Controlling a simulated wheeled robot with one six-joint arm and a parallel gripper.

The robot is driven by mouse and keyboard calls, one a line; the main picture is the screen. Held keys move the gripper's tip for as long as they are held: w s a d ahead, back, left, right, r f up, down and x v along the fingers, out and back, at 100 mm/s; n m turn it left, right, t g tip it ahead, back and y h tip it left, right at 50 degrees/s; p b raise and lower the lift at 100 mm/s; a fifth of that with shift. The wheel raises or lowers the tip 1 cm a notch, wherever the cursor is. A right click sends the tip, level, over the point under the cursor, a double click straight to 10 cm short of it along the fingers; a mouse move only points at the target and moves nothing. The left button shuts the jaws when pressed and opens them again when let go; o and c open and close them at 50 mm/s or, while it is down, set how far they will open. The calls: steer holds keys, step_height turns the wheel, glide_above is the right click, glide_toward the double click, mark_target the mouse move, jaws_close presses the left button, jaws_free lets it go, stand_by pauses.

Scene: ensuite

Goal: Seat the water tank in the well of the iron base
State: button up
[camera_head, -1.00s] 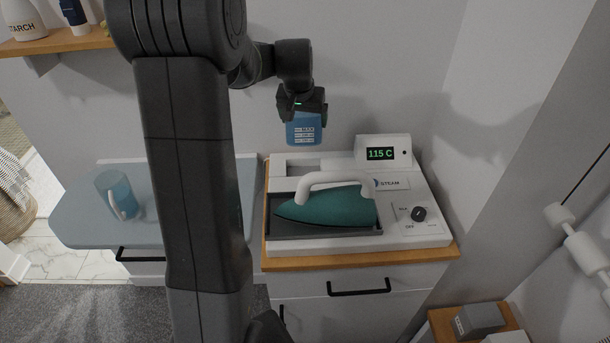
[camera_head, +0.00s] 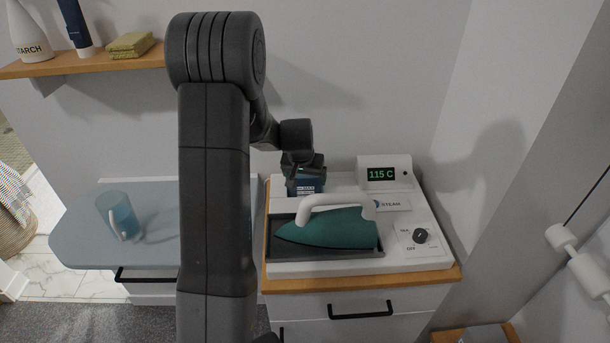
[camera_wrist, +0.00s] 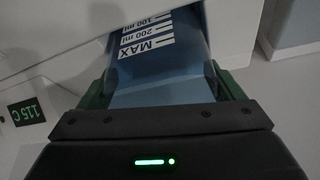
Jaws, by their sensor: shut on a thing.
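The blue water tank (camera_head: 310,185) with its white scale label is in my gripper (camera_head: 304,166), which is shut on it. In the wrist view the tank (camera_wrist: 165,62) shows between the fingers, with the MAX mark nearest the gripper. The white iron base (camera_head: 403,252) stands on a wood-topped cabinet. The tank is low at the back left of the base, where the well was seen earlier. The well is now hidden by the tank and gripper, so I cannot tell whether the tank is fully down.
A teal iron (camera_head: 335,229) with a white handle rests in the base's dark tray, just in front of the tank. The display (camera_head: 381,174) reads 115 C. A jug of water (camera_head: 118,216) stands on the grey-blue board (camera_head: 80,235) at left. A wall stands behind.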

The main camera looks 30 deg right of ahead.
steer(key=o, duration=0.9)
steer(key=shift+s+a+r, duration=0.1)
steer(key=shift+r, duration=0.45)
steer(key=b+v, duration=0.1)
steer(key=v, duration=1)
steer(key=shift+b, duration=0.3)
steer(key=shift+s+a, duration=0.1)
steer(key=p+x, duration=0.1)
steer(key=x, duration=1.1)
steer(key=shift+f, duration=0.25)
steer(key=shift+r+p, duration=0.25)
steer(key=shift+p, duration=0.05)
